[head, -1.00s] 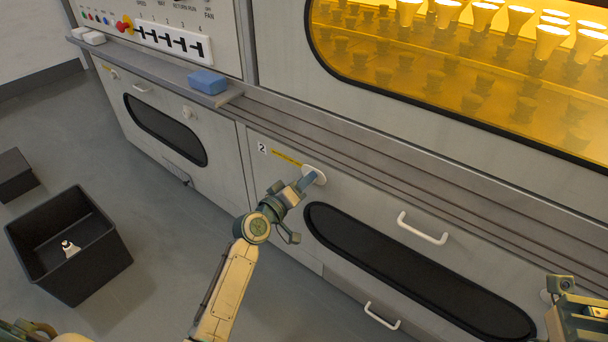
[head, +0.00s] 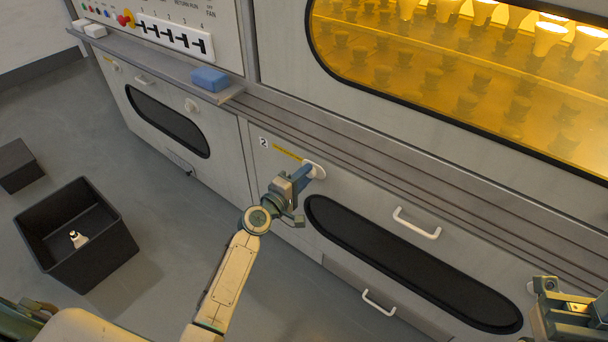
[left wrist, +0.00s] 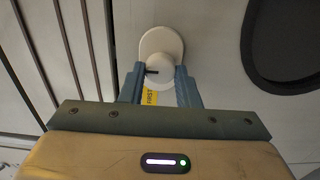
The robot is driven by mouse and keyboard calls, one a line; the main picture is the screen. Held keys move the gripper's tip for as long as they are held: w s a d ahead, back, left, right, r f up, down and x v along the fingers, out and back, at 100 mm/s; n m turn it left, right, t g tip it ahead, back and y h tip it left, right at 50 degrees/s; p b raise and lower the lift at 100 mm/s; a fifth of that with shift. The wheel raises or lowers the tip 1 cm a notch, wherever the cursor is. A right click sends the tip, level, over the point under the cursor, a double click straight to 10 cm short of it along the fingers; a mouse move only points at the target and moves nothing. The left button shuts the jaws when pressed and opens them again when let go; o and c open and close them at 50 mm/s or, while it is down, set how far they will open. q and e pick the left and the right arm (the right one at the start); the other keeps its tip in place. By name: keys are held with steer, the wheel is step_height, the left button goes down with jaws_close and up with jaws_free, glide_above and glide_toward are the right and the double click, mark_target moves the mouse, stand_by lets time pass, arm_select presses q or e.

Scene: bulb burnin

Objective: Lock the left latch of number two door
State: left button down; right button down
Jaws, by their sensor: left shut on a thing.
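The number two door (head: 370,215) is a pale grey panel with a "2" plate, a yellow label and a long dark window. Its left latch (head: 315,170) is a white knob on a round plate near the door's upper left corner. In the left wrist view the latch (left wrist: 160,66) sits between the two blue fingers, with a short dark mark on the knob. My left gripper (head: 306,174) is shut on this latch. My right gripper (head: 572,300) is at the lower right, near the door's right end; its fingertips are not clear.
A white handle (head: 417,224) sticks out above the door's window, and another handle (head: 379,303) is low down. A blue block (head: 208,79) lies on the ledge. A black bin (head: 77,237) holding a bulb stands on the floor at left.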

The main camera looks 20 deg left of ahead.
stand_by(0.5)
arm_select(q)
steer(key=c, duration=1.1)
jaws_free()
steer(key=v, duration=1)
steer(key=shift+s+a, duration=0.15)
steer(key=shift+s, duration=0.2)
